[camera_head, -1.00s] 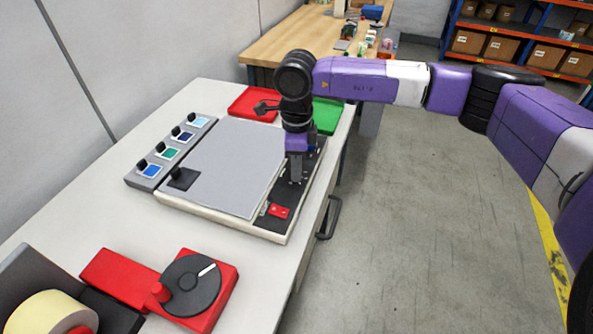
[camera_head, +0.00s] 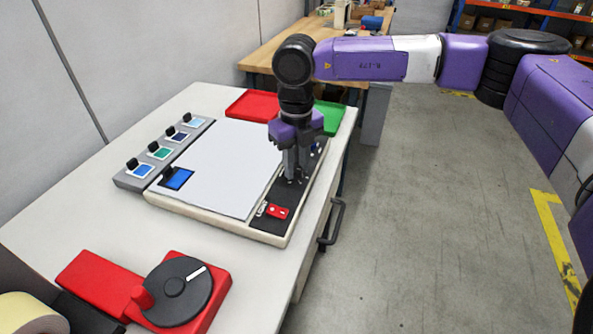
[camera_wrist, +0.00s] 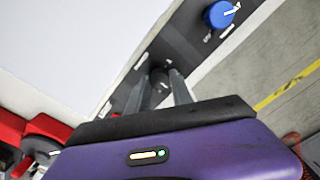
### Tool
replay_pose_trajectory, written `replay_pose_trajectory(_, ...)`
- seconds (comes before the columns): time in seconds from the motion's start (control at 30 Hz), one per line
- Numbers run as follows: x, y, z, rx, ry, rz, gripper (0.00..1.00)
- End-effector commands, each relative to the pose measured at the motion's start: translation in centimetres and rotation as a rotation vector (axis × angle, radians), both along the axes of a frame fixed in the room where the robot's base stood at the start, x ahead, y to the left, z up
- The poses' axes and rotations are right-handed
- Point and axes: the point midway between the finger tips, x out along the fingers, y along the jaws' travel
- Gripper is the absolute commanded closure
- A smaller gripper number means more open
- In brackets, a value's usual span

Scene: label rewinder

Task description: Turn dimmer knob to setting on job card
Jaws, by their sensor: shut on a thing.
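My gripper (camera_head: 296,178) points down over the dark control strip (camera_head: 268,222) on the right side of the flat light panel (camera_head: 225,165). Its fingers are shut on a small dark knob (camera_wrist: 160,78), which shows between the fingertips in the wrist view and is mostly hidden in the head view. The knob's pointer and scale cannot be read. I cannot make out a job card.
A blue knob with a white arrow (camera_wrist: 221,14) sits farther along the strip. A red switch (camera_head: 277,211) is at its near end. A rack of coloured samples (camera_head: 134,181) stands left; red (camera_head: 250,104) and green (camera_head: 330,116) trays lie behind. A red crank unit (camera_head: 95,284) is in front.

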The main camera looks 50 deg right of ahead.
Motion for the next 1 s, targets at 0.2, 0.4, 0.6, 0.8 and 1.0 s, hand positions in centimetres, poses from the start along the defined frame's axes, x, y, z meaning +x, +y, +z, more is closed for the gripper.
replay_pose_trajectory(0.2, 0.11, 0.00, -0.21, -0.002, -0.004, -0.203, 1.00)
replay_pose_trajectory(0.4, 0.13, 0.01, -0.22, -0.002, -0.003, -0.391, 1.00)
replay_pose_trajectory(0.6, 0.16, 0.02, -0.17, -0.002, -0.005, -0.562, 1.00)
replay_pose_trajectory(0.8, 0.19, 0.04, -0.08, -0.001, -0.005, -0.694, 1.00)
replay_pose_trajectory(1.0, 0.18, 0.06, 0.01, -0.001, -0.004, -0.778, 1.00)
